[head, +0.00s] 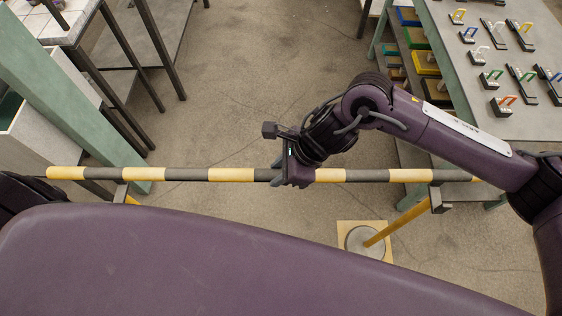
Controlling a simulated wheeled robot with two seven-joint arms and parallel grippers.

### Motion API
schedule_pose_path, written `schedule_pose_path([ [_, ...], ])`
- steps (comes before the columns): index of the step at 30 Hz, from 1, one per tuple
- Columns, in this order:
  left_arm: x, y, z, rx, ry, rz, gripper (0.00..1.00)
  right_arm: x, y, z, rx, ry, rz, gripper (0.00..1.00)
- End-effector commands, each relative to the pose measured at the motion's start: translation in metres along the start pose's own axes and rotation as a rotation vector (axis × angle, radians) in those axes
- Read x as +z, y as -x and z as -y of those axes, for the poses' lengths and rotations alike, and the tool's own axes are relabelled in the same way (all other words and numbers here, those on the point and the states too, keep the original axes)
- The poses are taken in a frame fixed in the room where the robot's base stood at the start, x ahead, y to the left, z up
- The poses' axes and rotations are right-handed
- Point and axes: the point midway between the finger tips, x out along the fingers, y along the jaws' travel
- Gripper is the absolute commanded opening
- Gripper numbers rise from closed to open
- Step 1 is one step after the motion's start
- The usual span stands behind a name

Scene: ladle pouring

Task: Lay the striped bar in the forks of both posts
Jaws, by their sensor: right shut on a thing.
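The striped bar (230,175), yellow and dark grey, runs level across the view in front of me. My right gripper (290,178) is shut on it a little right of its middle. I cannot tell whether the bar touches the fork bottoms. My left gripper is not in view.
The right post's round base (366,242) stands on a pale square on the floor. A green beam (75,110) and a table with dark legs are at left. The middle floor is clear.

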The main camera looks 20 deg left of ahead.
Motion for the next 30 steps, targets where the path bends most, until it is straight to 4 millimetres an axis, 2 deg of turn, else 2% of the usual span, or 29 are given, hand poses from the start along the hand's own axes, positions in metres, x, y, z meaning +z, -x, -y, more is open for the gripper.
schedule_pose_path([
  [8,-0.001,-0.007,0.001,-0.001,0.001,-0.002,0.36,-0.006,-0.011,0.0,0.0,0.003,0.003,0.0],
  [30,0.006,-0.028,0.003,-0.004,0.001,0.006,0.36,-0.032,-0.059,0.0,0.0,0.003,0.004,0.0],
])
